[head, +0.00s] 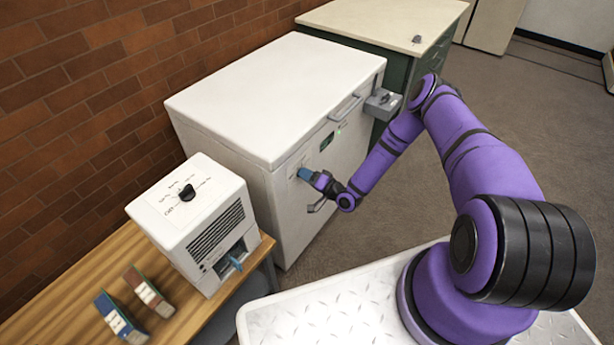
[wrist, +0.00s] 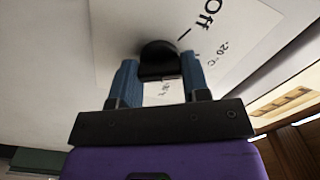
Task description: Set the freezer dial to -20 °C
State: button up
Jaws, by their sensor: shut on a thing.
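The white chest freezer (head: 262,95) stands against the brick wall. Its black dial (wrist: 158,58) shows in the wrist view on a white label plate (wrist: 245,25). The plate reads "Off" and "-20 °C", with further small print partly hidden behind the gripper. My gripper (wrist: 160,75) has its two blue fingers on either side of the dial and is shut on it. In the head view my gripper (head: 305,174) is at the freezer's front face and hides the dial. I cannot tell exactly which mark the dial points to.
A white machine (head: 192,225) with its own black top dial (head: 187,192) stands on a wooden table (head: 85,290). Two small boxes (head: 122,318) lie there. A green cabinet (head: 400,28) stands beyond the freezer. Open floor (head: 500,110) lies to the right.

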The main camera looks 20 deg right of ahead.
jog(key=shift+f+m, duration=0.1)
jog(key=shift+m, duration=0.6)
jog(key=o, duration=0.9)
jog(key=v, duration=1.1)
jog(key=shift+w, duration=0.15)
